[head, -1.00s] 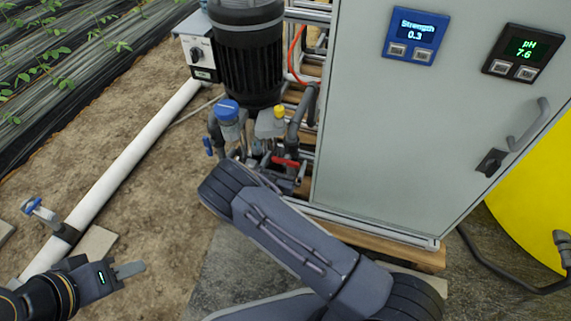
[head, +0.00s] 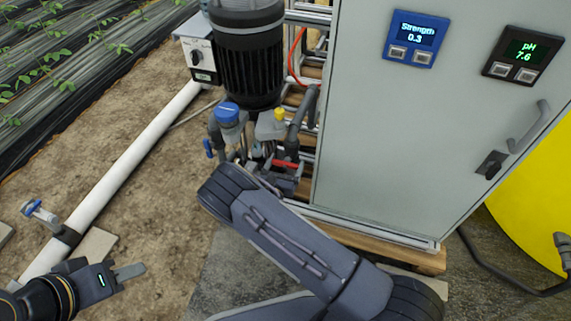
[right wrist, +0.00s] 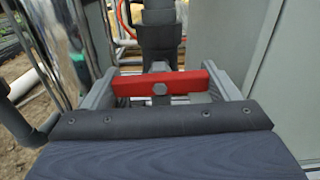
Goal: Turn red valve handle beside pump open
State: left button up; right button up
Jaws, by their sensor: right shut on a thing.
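The red valve handle (head: 285,164) sits low beside the black pump (head: 248,60), left of the grey cabinet. In the right wrist view the handle (right wrist: 190,84) is a flat red bar with a bolt at its middle, lying crosswise in front of a grey valve body and pipe. My right gripper (right wrist: 163,88) is shut on the handle, one finger at each end of the bar. In the head view my right arm hides most of that gripper. My left gripper (head: 130,271) is at the lower left, away from the valve, seen edge-on, so its opening cannot be told.
The cabinet (head: 400,140) with two displays stands right of the valve. A blue-capped filter (head: 228,115) and grey pipes crowd the valve's left side. A white pipe (head: 130,155) with a blue valve (head: 32,208) runs along the soil. A yellow tank (head: 545,180) is far right.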

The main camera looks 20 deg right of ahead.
jog(key=n, duration=0.5)
jog(key=shift+p, duration=0.35)
jog(key=n, duration=0.4)
jog(key=shift+p, duration=0.3)
jog(key=n, duration=0.4)
jog(key=shift+n, duration=0.4)
jog(key=shift+n+p, duration=0.3)
jog(key=shift+n, duration=1.5)
jog(key=o, duration=0.9)
